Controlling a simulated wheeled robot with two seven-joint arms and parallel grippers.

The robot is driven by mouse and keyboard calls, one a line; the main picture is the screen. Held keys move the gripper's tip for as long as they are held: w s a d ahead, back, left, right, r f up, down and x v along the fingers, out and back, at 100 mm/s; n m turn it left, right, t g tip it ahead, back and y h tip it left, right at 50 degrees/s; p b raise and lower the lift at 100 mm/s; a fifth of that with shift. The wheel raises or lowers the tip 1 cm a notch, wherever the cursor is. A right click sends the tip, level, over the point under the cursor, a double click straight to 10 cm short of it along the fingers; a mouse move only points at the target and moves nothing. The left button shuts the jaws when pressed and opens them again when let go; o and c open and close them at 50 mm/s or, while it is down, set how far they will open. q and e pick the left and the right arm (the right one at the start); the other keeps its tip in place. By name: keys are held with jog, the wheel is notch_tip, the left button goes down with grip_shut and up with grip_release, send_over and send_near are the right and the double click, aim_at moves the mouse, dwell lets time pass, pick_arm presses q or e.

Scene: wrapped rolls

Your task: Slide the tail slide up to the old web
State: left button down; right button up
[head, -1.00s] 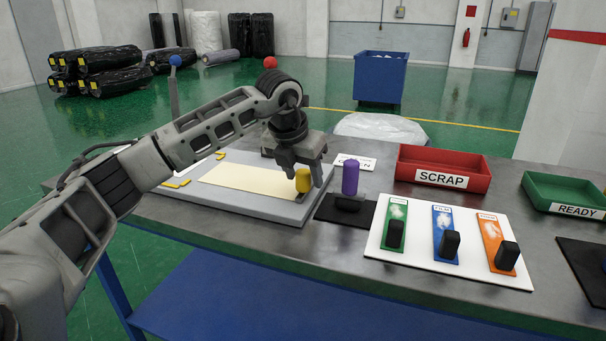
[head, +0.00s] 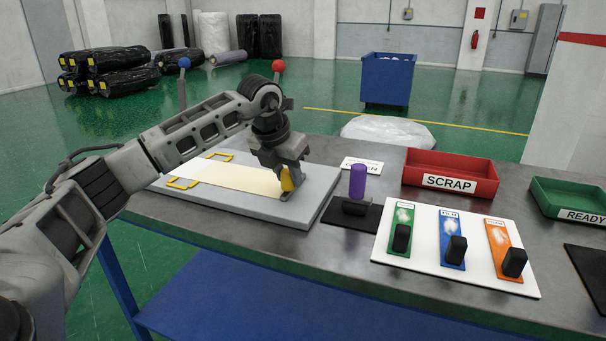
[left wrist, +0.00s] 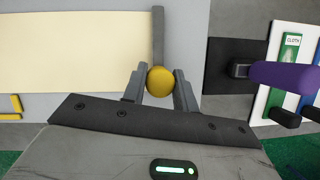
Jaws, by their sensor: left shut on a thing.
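The tail slide's yellow knob (head: 287,182) stands at the right end of a cream web strip (head: 243,180) on the grey board. My left gripper (head: 290,176) is shut on this knob. In the left wrist view the knob (left wrist: 160,82) sits between both fingers. A thin grey bar (left wrist: 158,35) of the slide runs along the strip's right edge there. I cannot tell a separate old web from this strip. My right gripper is not in view.
Yellow corner marks (head: 182,183) lie on the board's left part. Right of the board, a purple-handled tool (head: 358,181) stands on a black mat. A white panel (head: 382,251) with several coloured samples, a red SCRAP bin (head: 465,166) and a green READY bin (head: 571,192) lie farther right.

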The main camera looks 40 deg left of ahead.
pick_arm(q)
jog(key=shift+a+r, duration=0.1)
jog(key=shift+a, duration=0.15)
jog(key=c, duration=1.1)
grip_release()
jog(key=shift+a, duration=0.1)
jog(key=shift+s+r, duration=0.15)
jog(key=shift+r, duration=0.1)
jog(key=p+v, duration=0.1)
jog(key=v, duration=1.4)
jog(key=shift+s+r, duration=0.1)
jog(key=shift+s, duration=0.05)
